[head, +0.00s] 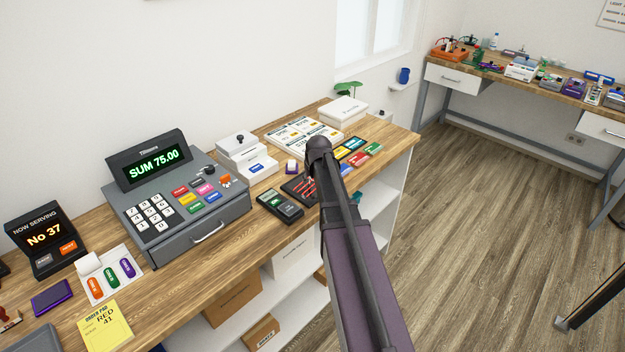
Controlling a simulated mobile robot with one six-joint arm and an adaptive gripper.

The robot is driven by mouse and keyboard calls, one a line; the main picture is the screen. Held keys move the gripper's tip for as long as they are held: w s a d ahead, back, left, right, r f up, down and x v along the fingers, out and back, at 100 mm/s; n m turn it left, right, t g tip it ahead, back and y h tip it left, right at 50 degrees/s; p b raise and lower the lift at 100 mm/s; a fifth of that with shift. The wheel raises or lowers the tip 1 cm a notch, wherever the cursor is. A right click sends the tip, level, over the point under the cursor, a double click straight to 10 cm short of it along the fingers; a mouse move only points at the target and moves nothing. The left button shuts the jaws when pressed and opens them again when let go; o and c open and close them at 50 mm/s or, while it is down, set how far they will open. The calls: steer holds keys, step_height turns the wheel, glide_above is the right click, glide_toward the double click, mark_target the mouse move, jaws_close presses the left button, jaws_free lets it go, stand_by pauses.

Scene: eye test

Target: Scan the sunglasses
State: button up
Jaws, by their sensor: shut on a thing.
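I cannot make out any sunglasses in the head view. My arm runs up from the bottom and covers part of the counter. Its dark rounded joint stands over the counter's right half. My gripper cannot be made out; the far side of the arm is hidden. A flat black pad with red lines (296,187), which may be the scanner, lies on the wooden counter (215,262) just left of my arm, partly covered by it. The grey cash register (200,228) stands further left, and its display (152,168) reads SUM 75.00.
A dark handheld terminal (280,206) lies in front of the pad. A white printer-like device (243,152), price sheets (300,135) and coloured cards (365,153) crowd the counter's back and right. A queue display (45,240) and yellow order pad (106,328) are left. Open floor lies right.

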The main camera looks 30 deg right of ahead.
steer(key=shift+f, duration=0.45)
steer(key=shift+r, duration=0.1)
step_height(320, 180, up, 5)
steer(key=p, duration=0.4)
steer(key=shift+p, duration=0.35)
steer(key=shift+s, duration=0.1)
steer(key=s+a+r+p, duration=0.1)
steer(key=s+a, duration=0.1)
steer(key=s, duration=0.5)
steer(key=s+a+r+p, duration=0.2)
steer(key=s, duration=0.5)
steer(key=shift+s, duration=0.15)
steer(key=shift+f, duration=0.15)
stand_by(0.4)
